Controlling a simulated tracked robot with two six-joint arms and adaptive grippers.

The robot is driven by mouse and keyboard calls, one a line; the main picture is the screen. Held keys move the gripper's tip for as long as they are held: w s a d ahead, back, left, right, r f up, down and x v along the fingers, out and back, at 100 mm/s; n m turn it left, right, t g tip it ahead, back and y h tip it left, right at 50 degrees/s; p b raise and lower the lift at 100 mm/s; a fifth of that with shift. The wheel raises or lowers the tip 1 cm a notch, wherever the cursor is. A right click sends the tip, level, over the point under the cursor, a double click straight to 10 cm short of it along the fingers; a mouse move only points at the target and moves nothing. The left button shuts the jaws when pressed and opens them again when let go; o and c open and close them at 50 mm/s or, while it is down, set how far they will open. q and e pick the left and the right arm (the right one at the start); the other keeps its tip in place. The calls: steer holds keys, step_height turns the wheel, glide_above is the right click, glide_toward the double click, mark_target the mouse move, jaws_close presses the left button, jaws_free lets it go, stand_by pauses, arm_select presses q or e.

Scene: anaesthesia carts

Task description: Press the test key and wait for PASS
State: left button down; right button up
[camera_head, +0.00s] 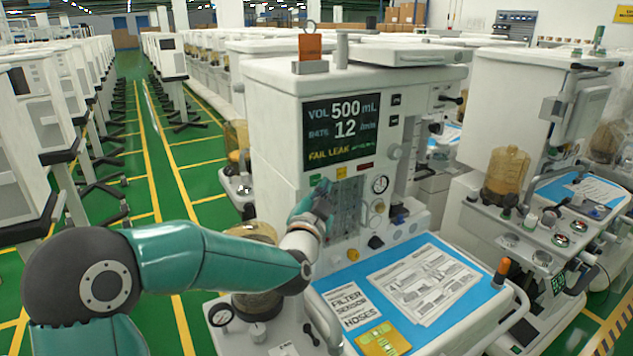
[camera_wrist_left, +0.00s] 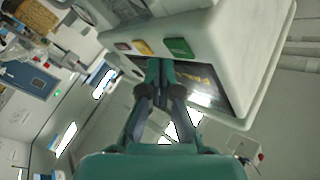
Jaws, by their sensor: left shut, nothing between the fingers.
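The anaesthesia cart (camera_head: 277,130) in front of me has a dark screen (camera_head: 343,128) reading VOL 500 mL, a rate of 12 /min and FAIL LEAK in yellow. Below the screen sit a green key (camera_head: 316,178), a yellow key (camera_head: 341,172) and a red key (camera_head: 366,166). I cannot read which one is the test key. My left gripper (camera_head: 324,187) is shut and empty, just below the green key. In the left wrist view the shut fingertips (camera_wrist_left: 161,64) lie near the green key (camera_wrist_left: 178,47) and yellow key (camera_wrist_left: 143,47); contact cannot be told. My right gripper is not in view.
A blue mat (camera_head: 470,272) with printed sheets and a card reading FILTER SENSOR HOSES (camera_head: 352,306) covers the cart's shelf. Gauges and knobs (camera_head: 380,184) stand right of the gripper. An orange tag (camera_head: 310,47) stands on top. Another cart (camera_head: 530,100) is at the right.

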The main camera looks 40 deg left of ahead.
arm_select(q)
steer(key=shift+a, duration=0.1)
steer(key=shift+w+a+b, duration=0.1)
steer(key=shift+a+b, duration=0.2)
steer(key=shift+a, duration=0.05)
steer(key=shift+w+a, duration=0.15)
steer(key=shift+a, duration=0.25)
stand_by(0.7)
steer(key=shift+d+b, duration=0.1)
steer(key=shift+b, duration=0.2)
steer(key=shift+s+d, duration=0.3)
steer(key=shift+d, duration=0.4)
steer(key=d, duration=0.1)
steer(key=s+d, duration=0.1)
steer(key=d, duration=0.1)
steer(key=s+d, duration=0.1)
steer(key=shift+d+b, duration=0.35)
steer(key=shift+b, duration=0.05)
